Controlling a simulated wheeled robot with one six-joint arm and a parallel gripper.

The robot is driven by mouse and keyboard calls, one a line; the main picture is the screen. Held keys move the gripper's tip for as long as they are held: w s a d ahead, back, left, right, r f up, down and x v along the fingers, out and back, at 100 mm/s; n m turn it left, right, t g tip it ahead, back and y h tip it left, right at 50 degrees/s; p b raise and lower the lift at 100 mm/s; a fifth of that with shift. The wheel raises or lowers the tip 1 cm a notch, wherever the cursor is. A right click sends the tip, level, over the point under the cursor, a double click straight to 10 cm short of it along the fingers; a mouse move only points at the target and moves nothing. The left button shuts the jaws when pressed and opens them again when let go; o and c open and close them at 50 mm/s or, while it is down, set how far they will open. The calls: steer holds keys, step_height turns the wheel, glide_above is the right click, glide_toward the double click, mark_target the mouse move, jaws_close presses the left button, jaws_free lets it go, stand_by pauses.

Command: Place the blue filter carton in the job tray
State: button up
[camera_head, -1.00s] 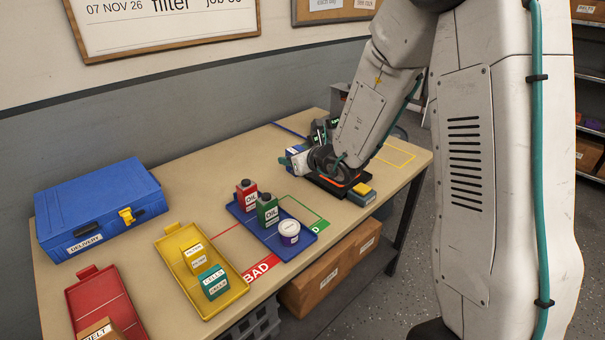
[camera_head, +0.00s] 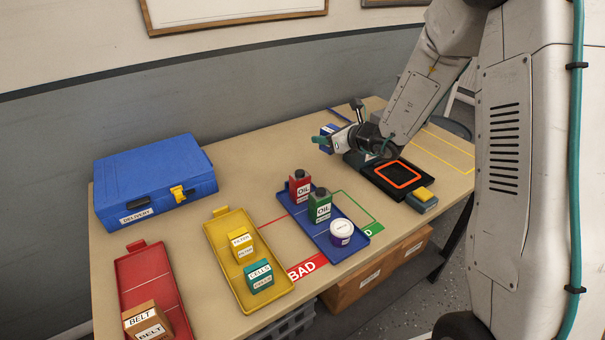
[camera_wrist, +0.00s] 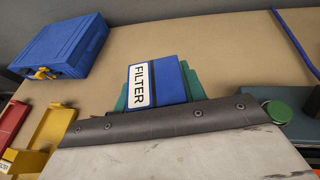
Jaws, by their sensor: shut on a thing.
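The blue filter carton (camera_head: 327,139) is near the back of the table, left of my wrist. In the wrist view the carton (camera_wrist: 170,80) shows a white FILTER label and sits between green fingertips. My gripper (camera_head: 338,124) is shut on it. I cannot tell whether the carton clears the tabletop. No tray is marked as the job tray: a red tray (camera_head: 142,277) holds a belt carton, a yellow tray (camera_head: 219,236) holds a yellow filter carton and a teal cells carton, and a blue tray (camera_head: 321,236) holds red and green oil bottles and a white-lidded tub.
A blue delivery case (camera_head: 155,180) stands at the back left. A black pad with an orange square (camera_head: 399,174) and a small yellow-topped block (camera_head: 424,198) lie right of the blue tray. Bare tabletop (camera_head: 255,165) lies between the case and my gripper.

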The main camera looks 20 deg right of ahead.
mark_target(323, 177)
steer(key=f, duration=0.4)
steer(key=f+n+g+y, duration=0.1)
steer(key=f, duration=0.2)
steer(key=w+f+n, duration=0.1)
steer(key=f, duration=0.3)
steer(key=shift+f+g+y, duration=0.3)
steer(key=shift+g+y, duration=0.1)
steer(key=shift+f, duration=0.15)
steer(key=o, duration=1)
